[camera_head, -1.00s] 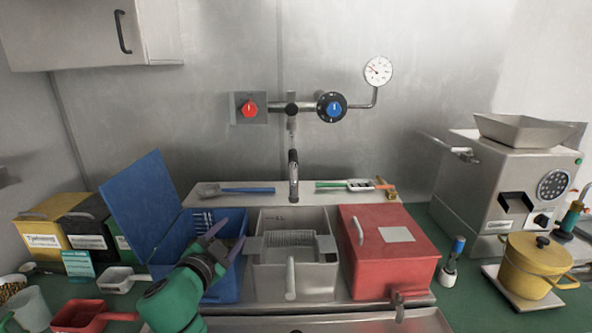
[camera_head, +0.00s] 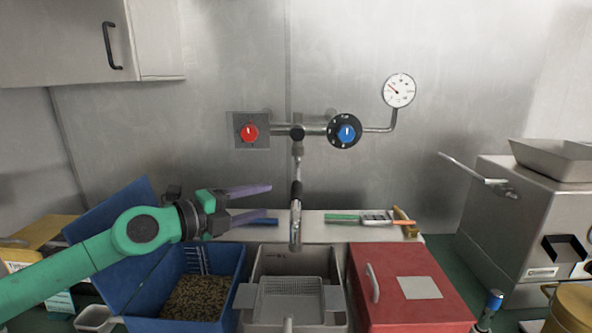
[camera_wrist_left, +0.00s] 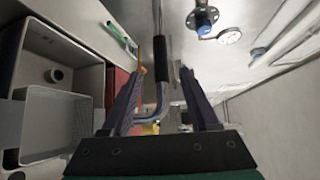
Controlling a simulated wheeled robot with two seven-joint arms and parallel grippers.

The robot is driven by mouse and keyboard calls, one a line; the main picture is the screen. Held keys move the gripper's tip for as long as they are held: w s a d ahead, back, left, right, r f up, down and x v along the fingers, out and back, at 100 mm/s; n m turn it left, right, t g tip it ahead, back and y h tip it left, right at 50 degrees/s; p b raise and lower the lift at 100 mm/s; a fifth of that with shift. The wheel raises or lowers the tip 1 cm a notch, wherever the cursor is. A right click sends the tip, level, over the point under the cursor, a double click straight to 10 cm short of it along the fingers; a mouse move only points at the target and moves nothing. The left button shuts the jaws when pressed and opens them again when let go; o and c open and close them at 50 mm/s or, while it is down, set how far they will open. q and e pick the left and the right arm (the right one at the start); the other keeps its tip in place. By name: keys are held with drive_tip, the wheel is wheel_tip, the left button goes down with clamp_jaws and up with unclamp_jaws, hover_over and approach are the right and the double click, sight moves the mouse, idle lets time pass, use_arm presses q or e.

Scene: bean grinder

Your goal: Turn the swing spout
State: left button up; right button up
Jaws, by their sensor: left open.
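The swing spout (camera_head: 296,215) hangs from the wall fitting as a metal pipe with a black sleeve, its end over the middle sink basin. My left gripper (camera_head: 266,201) is open and empty just left of the spout, its purple fingers pointing right toward the sleeve. A small gap shows between the fingertips and the spout in the head view. My right gripper is out of view.
A red knob (camera_head: 249,132), a blue knob (camera_head: 346,132) and a gauge (camera_head: 399,90) are on the wall above. Below are an open blue bin (camera_head: 235,285) with brown granules, a basin with a strainer (camera_head: 290,298) and a red lidded box (camera_head: 412,290). Brushes lie on the back ledge.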

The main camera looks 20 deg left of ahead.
sight(296, 193)
use_arm(q)
drive_tip(key=p+x, duration=0.6)
drive_tip(key=x, duration=0.5)
drive_tip(key=shift+s+d, duration=0.1)
drive_tip(key=shift+d, duration=0.1)
drive_tip(key=shift+s, duration=0.1)
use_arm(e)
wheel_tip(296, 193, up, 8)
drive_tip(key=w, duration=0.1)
use_arm(q)
drive_tip(key=shift+a, duration=0.1)
clamp_jaws()
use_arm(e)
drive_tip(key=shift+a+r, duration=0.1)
